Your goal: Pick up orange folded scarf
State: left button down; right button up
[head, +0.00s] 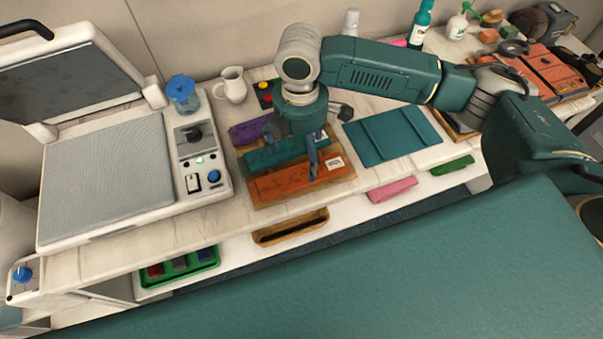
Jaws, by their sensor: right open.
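The orange folded scarf (280,184) lies at the front of a wooden tray (300,199) on the counter, with a white tag near its right end. A teal folded scarf (262,157) lies just behind it, and a purple one (246,132) behind that. My right gripper (291,150) points down over the tray with its fingers apart. One blue finger overlaps the orange scarf in the picture; I cannot tell whether it touches. The gripper hides parts of the teal and purple scarves. My left gripper is not in view.
A heat press (110,180) with raised lid stands at left. Behind the tray are a white jug (232,86) and a blue-lidded jar (183,95). A flat teal cloth (392,134) lies at right. A lower shelf holds a green tray (180,268), a wooden tray and folded cloths.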

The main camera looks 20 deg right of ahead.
aim_at(300, 171)
notch_tip(300, 171, down, 2)
jog(key=shift+f, duration=0.1)
jog(key=f+p, duration=0.1)
jog(key=f, duration=0.1)
jog(key=f+p, duration=0.1)
jog(key=f, duration=0.1)
jog(key=shift+w+a+f, duration=0.1)
jog(key=shift+w+f, duration=0.1)
jog(key=shift+f, duration=0.6)
jog(key=shift+c, duration=0.2)
jog(key=c, duration=1.2)
